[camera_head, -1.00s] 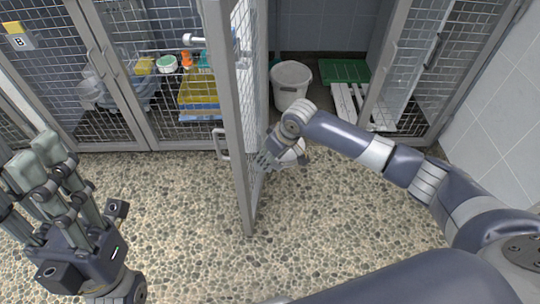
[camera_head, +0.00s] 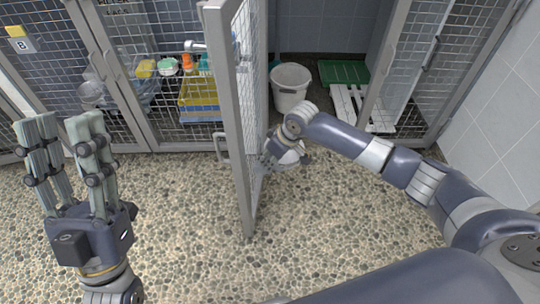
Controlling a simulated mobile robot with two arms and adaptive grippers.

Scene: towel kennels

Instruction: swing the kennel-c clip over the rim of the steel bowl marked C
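My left gripper (camera_head: 62,128) is at the lower left, raised over the floor, with its fingers apart and nothing between them. My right gripper (camera_head: 266,160) is low behind the open mesh door (camera_head: 241,130). The mesh and my wrist partly cover it, so its fingers cannot be made out. A pale rounded thing (camera_head: 291,157) shows just under my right wrist. I cannot tell whether it is the steel bowl or whether the gripper touches it. No letter C shows. A light metal fitting (camera_head: 196,46) sticks out from the door's left side; I cannot tell whether it is the clip.
A white bucket (camera_head: 290,88) and a green mat (camera_head: 343,72) stand in the open kennel, beside a white slatted board (camera_head: 350,108). Yellow and blue items (camera_head: 198,95) lie in the kennel to the left. A B sign (camera_head: 22,44) hangs at far left. The pebbled floor is clear.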

